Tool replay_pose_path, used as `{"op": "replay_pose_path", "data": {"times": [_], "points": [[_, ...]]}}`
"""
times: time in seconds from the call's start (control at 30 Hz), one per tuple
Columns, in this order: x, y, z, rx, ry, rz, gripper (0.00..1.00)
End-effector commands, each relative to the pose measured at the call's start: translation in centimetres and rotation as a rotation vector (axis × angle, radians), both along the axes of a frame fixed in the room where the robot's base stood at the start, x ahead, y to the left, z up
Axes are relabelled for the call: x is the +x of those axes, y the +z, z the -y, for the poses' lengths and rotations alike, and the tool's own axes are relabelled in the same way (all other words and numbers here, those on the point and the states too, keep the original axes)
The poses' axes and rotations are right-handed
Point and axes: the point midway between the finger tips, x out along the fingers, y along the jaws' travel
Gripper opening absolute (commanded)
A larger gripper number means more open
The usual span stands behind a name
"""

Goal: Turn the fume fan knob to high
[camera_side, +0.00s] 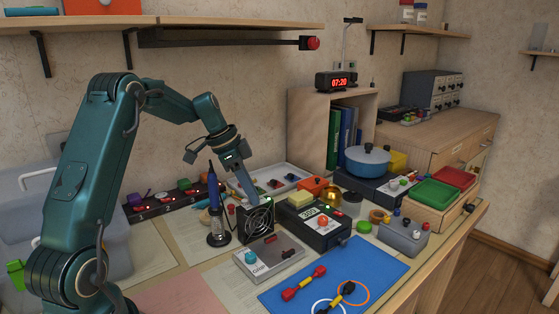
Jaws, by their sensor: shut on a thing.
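The fume fan (259,223) is a small black box with a round grille, standing on the bench near the middle of the side view. My gripper (251,197) points down at the top of the fan and is shut there on the fan knob. The knob is hidden by the fingers, so its pointer and setting do not show.
A soldering iron in its stand (217,215) is close to the fan's left. A grey box with a teal knob (268,259) lies in front. A blue mat (345,262) holds dumbbell-shaped pieces and rings. A red-ended bar (312,43) juts out above.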

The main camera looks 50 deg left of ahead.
Motion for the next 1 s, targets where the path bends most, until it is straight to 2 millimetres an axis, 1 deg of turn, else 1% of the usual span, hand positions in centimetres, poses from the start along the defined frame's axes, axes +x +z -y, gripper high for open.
{"op": "replay_pose_path", "data": {"times": [0.4,0.6,1.0], "points": [[0.28,0.00,-0.34,0.003,-0.397,0.002,0.00],[0.35,-0.03,-0.39,0.003,-0.562,0.000,0.00],[0.44,0.00,-0.43,0.004,-0.724,0.000,0.00]]}}
